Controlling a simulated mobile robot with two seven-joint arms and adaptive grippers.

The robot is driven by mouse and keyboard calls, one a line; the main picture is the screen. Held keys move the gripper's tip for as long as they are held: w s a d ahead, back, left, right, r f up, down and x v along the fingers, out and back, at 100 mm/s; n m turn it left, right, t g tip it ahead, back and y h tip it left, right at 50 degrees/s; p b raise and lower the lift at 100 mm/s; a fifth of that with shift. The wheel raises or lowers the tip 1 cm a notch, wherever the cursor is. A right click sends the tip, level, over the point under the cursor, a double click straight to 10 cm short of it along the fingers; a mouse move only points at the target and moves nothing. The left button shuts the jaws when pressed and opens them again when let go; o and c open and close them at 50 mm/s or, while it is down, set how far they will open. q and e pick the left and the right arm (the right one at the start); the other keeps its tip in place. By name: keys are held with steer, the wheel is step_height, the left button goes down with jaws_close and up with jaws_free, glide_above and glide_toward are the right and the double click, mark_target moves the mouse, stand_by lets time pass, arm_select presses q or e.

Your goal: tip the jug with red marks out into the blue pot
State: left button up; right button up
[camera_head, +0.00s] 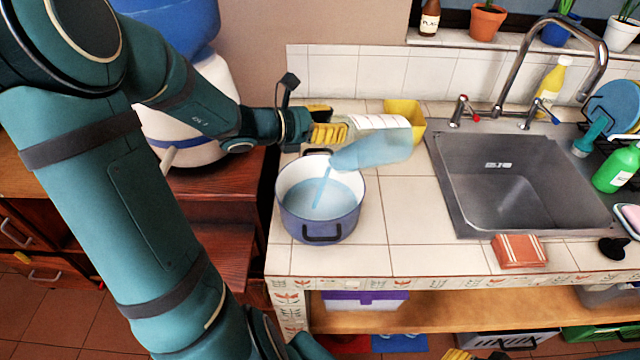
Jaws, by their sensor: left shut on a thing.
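My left gripper (328,132), with yellow ridged fingers, reaches in from the left and is shut on the jug. The clear jug (378,122), with faint marking lines on its side, is tipped well over above the back right of the blue pot. Pale blue liquid (372,150) lies along its lower side, and a thin stream (321,188) falls into the pot. The blue pot (318,227), white inside, stands upright on the counter and holds pale blue liquid. A yellow and dark bit at the bottom edge may be my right gripper (460,354); its fingers are mostly cut off.
A yellow container (405,112) stands behind the jug. The steel sink (500,190) and its tap are to the right. Tiles between pot and sink are clear. A large white-and-blue container (185,110) stands left.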

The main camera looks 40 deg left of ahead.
arm_select(q)
steer(key=shift+s+a+f+t+b, duration=0.25)
steer(key=shift+s+t+b, duration=0.3)
steer(key=shift+b, duration=0.35)
stand_by(0.7)
steer(key=shift+s+r+t+b, duration=0.1)
steer(key=shift+s+t+b, duration=0.1)
steer(key=shift+t+b, duration=0.2)
stand_by(0.7)
